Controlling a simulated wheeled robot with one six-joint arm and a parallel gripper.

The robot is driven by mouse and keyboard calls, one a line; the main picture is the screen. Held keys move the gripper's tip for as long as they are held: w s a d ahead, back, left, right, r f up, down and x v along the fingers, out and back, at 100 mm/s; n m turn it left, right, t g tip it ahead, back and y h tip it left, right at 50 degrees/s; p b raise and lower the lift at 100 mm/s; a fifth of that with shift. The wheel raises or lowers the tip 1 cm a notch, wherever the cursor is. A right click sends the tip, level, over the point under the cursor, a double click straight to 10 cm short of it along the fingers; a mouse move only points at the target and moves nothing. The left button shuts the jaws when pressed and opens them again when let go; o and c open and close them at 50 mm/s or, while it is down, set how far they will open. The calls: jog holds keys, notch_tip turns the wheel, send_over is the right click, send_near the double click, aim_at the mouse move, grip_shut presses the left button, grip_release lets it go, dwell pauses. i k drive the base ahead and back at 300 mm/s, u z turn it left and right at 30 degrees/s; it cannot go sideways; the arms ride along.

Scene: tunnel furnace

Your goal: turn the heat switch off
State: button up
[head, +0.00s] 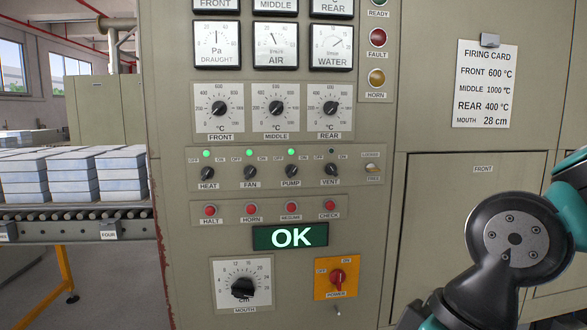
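The heat switch (207,172) is a small black rotary knob at the left end of the switch row on the control panel, in the head view. It has an OFF mark at its upper left, an ON mark at its upper right and a HEAT label below. The green lamp (206,153) above it is lit. The knob's pointer is too small to read surely. Links of my arm show at the lower right, well away from the switch. My gripper is not in view.
The fan (250,172), pump (291,171) and vent (331,170) knobs sit close beside it. Red buttons (210,210) and a green OK display (290,236) are below. A mouth dial (243,286) and an orange-plated red switch (337,278) sit lower. A roller conveyor (85,213) carries pale blocks at left.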

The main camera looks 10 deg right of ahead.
aim_at(207, 172)
jog(key=z, duration=1.9)
jog(key=k, duration=1.2)
jog(key=u, duration=1.9)
jog(key=i, duration=0.5)
